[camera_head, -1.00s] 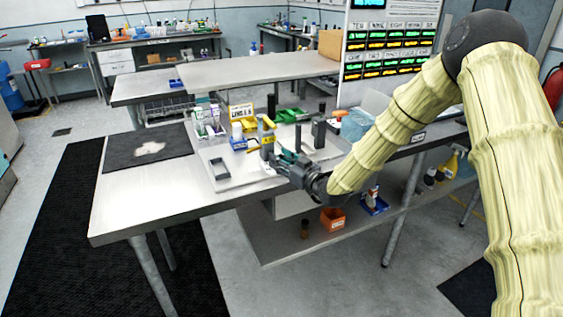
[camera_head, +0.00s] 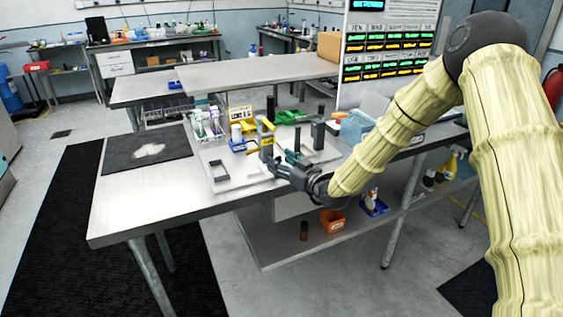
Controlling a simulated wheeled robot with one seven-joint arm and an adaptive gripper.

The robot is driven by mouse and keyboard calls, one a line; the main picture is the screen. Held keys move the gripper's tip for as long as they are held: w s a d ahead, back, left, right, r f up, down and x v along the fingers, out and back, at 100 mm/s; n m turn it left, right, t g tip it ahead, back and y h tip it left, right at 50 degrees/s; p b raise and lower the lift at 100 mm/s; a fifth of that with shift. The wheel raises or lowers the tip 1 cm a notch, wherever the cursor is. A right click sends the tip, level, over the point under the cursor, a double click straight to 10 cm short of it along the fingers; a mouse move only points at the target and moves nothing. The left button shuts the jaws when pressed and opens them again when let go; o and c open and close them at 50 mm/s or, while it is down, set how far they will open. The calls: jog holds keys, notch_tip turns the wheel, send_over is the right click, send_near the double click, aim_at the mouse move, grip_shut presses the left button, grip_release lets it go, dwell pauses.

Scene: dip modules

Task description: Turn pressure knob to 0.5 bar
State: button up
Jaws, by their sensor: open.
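My gripper (camera_head: 282,163) is over the right part of the metal workbench (camera_head: 140,200), at the end of my yellow-sleeved arm. It is open. It is beside a yellow and grey upright device (camera_head: 266,140) on a light board, and its fingers are close to that device's right side. I cannot tell whether they touch it. I cannot make out the pressure knob or any scale; they are too small or hidden by my gripper. A dark grey upright block (camera_head: 318,134) stands just behind and right of my gripper.
A dark mat (camera_head: 147,149) with a pale patch lies at the bench's left. A display panel (camera_head: 385,45) stands behind right.

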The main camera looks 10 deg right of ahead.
jog(key=v, duration=1.1)
jog(key=shift+s+d, duration=0.2)
